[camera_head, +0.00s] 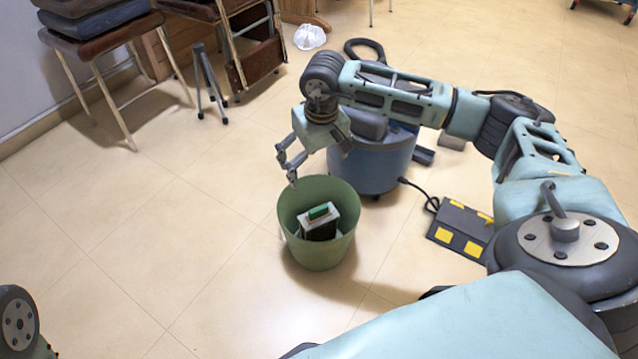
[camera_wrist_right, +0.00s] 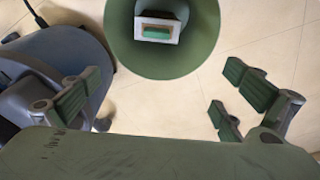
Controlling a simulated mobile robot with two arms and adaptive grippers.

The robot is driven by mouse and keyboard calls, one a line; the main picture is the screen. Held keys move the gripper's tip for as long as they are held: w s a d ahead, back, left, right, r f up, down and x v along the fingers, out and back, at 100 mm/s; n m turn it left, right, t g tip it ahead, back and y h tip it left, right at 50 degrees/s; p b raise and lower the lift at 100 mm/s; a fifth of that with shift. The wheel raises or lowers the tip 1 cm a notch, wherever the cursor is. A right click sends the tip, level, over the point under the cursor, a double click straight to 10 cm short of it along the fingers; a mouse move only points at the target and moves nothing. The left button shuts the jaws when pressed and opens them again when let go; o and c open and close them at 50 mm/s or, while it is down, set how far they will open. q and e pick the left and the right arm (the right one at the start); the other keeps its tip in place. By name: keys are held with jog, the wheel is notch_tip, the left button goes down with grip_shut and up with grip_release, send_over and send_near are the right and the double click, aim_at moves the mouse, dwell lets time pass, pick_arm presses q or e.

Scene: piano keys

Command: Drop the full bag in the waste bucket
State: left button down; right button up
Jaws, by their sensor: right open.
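The green waste bucket (camera_head: 317,257) stands on the tiled floor in the head view. The full bag (camera_head: 318,224), a dark box-like item with a white top and a green patch, sits inside it. In the right wrist view the bucket (camera_wrist_right: 203,48) is at the top, with the bag's white and green end (camera_wrist_right: 156,31) inside. My right gripper (camera_head: 288,167) is open and empty, above the bucket's far left rim, apart from the bag. Its fingers spread wide in the right wrist view (camera_wrist_right: 155,105). My left gripper is out of view; only a bit of my left arm shows at lower left.
A blue canister vacuum (camera_head: 378,162) stands right behind the bucket. A black and yellow pedal-like block (camera_head: 462,230) with a cable lies to the right. Stools (camera_head: 105,40), a small tripod (camera_head: 208,85) and a white crumpled item (camera_head: 309,37) are farther back. The floor left of the bucket is clear.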

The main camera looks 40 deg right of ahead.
jog(key=shift+s+r, duration=0.15)
jog(key=shift+r, duration=1)
jog(key=shift+s+r, duration=0.15)
jog(key=shift+r, duration=0.95)
jog(key=shift+a, duration=0.1)
